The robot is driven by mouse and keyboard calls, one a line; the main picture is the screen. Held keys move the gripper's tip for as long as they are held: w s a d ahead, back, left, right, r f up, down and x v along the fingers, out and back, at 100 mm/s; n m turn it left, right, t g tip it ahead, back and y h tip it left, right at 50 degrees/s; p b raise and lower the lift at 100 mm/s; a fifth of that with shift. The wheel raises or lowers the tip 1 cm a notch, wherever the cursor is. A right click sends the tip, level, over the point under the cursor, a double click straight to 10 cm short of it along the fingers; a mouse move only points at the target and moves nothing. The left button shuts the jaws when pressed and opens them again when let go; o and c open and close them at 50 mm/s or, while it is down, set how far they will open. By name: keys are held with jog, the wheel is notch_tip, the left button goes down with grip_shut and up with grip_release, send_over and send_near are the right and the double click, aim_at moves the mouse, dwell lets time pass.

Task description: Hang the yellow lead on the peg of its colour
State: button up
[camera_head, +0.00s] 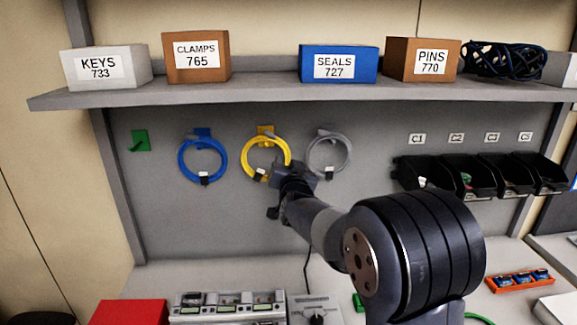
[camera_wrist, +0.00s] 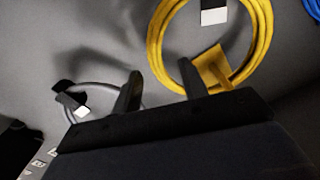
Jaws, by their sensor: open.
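The yellow lead (camera_head: 246,164) is a coiled ring hanging at the yellow peg (camera_head: 265,130) on the grey back panel. A black-and-white tag (camera_head: 260,174) sits at its lower edge. In the wrist view the ring (camera_wrist: 155,40) passes around the yellow peg plate (camera_wrist: 211,64). My gripper (camera_head: 288,170) is at the ring's lower right in the head view. In the wrist view my gripper (camera_wrist: 160,70) is open with nothing between its fingers. One finger overlaps the ring's edge; I cannot tell whether it touches.
A blue lead (camera_head: 181,163) hangs to the left and a grey lead (camera_head: 345,154) hangs close on the right. An empty green peg (camera_head: 140,141) is at far left. A shelf (camera_head: 265,92) with boxes overhangs above. Black bins (camera_head: 425,171) are at right.

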jog(key=shift+s, duration=0.15)
jog(key=s+b, duration=0.3)
jog(key=s, duration=0.7)
jog(key=shift+s+d, duration=0.2)
jog(key=shift+s, duration=0.1)
jog(key=shift+w, duration=0.15)
jog(key=w+p, duration=0.1)
jog(key=w, duration=0.4)
jog(key=w+p, duration=0.2)
jog(key=w, duration=0.3)
jog(key=shift+w+a, duration=0.2)
jog(key=shift+w, duration=0.15)
jog(key=shift+s+r+p, duration=0.1)
jog(key=shift+r+p, duration=0.5)
jog(key=shift+p, duration=0.05)
jog(key=shift+f, duration=0.1)
